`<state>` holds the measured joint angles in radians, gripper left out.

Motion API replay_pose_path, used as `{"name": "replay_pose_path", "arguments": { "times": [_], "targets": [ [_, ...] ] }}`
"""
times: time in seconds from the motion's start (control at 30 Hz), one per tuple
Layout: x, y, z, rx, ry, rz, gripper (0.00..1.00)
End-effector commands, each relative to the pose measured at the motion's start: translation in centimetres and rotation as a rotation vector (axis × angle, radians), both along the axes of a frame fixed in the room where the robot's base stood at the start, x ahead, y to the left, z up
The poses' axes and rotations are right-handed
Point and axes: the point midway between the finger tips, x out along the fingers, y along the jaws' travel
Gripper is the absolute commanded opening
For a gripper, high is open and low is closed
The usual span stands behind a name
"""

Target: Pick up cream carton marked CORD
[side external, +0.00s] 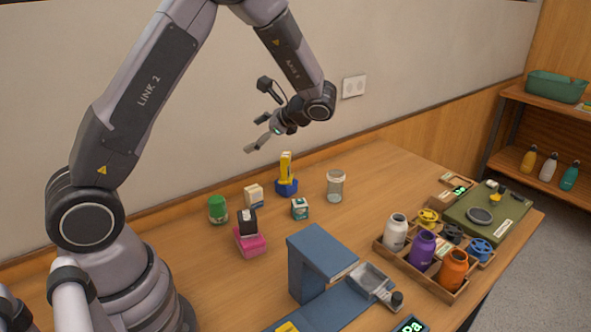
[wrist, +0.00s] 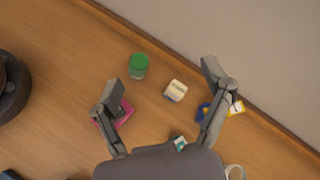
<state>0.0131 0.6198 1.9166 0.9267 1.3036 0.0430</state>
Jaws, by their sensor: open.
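A small cream carton (side external: 253,196) stands on the wooden table near the wall. It also shows in the wrist view (wrist: 175,91), between and below my fingers, with dark print on its top edge too small to read. My gripper (side external: 254,134) is open and empty, well above the table and above the carton. In the wrist view my gripper (wrist: 161,78) has its two fingers spread wide, with the carton a little right of the middle between them. Nothing touches the carton.
A green-lidded jar (side external: 218,209) stands left of the carton. A dark carton on a pink box (side external: 250,244) is in front. A yellow item in a blue holder (side external: 287,187), a teal-white carton (side external: 300,209) and a glass jar (side external: 335,186) stand to the right. A blue stand (side external: 322,262) is nearer.

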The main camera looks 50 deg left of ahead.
Motion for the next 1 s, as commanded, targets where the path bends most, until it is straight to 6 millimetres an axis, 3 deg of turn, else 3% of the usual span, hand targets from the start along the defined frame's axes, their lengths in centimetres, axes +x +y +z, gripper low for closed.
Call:
{"name": "replay_pose_path", "arguments": {
  "times": [0.03,0.2,0.4,0.5,0.7,1.0],
  "targets": [
    [1.2,0.7,-2.5,0.050,0.080,-0.042,0.79],
    [4.3,2.7,-10.3,0.218,0.307,-0.201,0.79],
    [5.6,3.8,-19.9,0.380,0.523,-0.401,0.79],
    [5.5,4.0,-23.0,0.428,0.582,-0.470,0.79],
    [5.3,4.2,-25.2,0.460,0.621,-0.520,0.79],
    [5.1,7.4,-25.0,0.460,0.623,-0.520,0.79]
  ]
}}
